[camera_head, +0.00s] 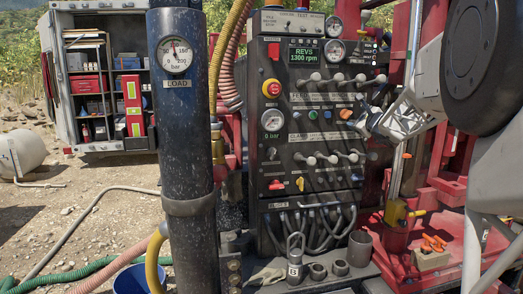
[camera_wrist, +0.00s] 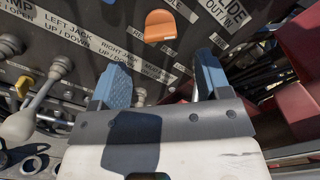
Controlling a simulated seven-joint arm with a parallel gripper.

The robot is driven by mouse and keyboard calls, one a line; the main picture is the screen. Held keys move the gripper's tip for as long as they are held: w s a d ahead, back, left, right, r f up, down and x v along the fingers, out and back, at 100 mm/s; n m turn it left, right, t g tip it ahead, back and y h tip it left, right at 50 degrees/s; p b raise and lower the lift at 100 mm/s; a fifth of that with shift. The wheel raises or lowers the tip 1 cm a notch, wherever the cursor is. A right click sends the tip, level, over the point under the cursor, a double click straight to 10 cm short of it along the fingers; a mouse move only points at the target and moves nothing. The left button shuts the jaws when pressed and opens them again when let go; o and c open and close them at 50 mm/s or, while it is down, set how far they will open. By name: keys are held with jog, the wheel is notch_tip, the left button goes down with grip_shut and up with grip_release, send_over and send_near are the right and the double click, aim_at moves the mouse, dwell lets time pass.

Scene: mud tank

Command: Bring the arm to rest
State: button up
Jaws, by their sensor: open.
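My gripper (camera_head: 366,120) is in front of the right side of the dark control panel (camera_head: 318,190) in the head view, a little below an orange control (camera_head: 346,114). In the wrist view my gripper (camera_wrist: 162,76) shows two blue-padded fingers standing apart. I see nothing held between them. The orange control (camera_wrist: 160,27) lies beyond the fingertips on the panel face (camera_wrist: 85,52). I cannot tell whether a fingertip touches the panel.
Lever rows (camera_head: 334,158) jut from the panel, and a lever (camera_wrist: 22,126) stands left of my gripper in the wrist view. Red machine frame (camera_head: 445,190) is to the right. A thick dark column (camera_head: 185,130) with a gauge stands left. Shackles (camera_head: 294,258) sit on the ledge below.

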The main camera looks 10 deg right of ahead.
jog(key=s+a+f+n+g+y, duration=0.35)
jog(key=s+a+n, duration=0.5)
jog(key=a, duration=0.65)
jog(key=s+a+f+n+g+y, duration=0.35)
jog(key=s+a+n+g, duration=0.2)
jog(key=s+a, duration=0.75)
jog(key=s+a+f+n+g+h, duration=0.1)
jog(key=s+a+f+n+g, duration=0.1)
jog(key=s+a+f+n, duration=0.45)
jog(key=s+a+f+n+g+h, duration=0.1)
jog(key=s+a+f+g+h, duration=0.2)
jog(key=s, duration=0.7)
jog(key=s+f+n+g+h, duration=0.1)
jog(key=s+f+n+h, duration=0.2)
jog(key=s, duration=1.1)
notch_tip(320, 180, down, 5)
jog(key=shift+s+d+f+n, duration=0.1)
jog(key=shift+s+d+n, duration=0.3)
jog(key=shift+n, duration=0.65)
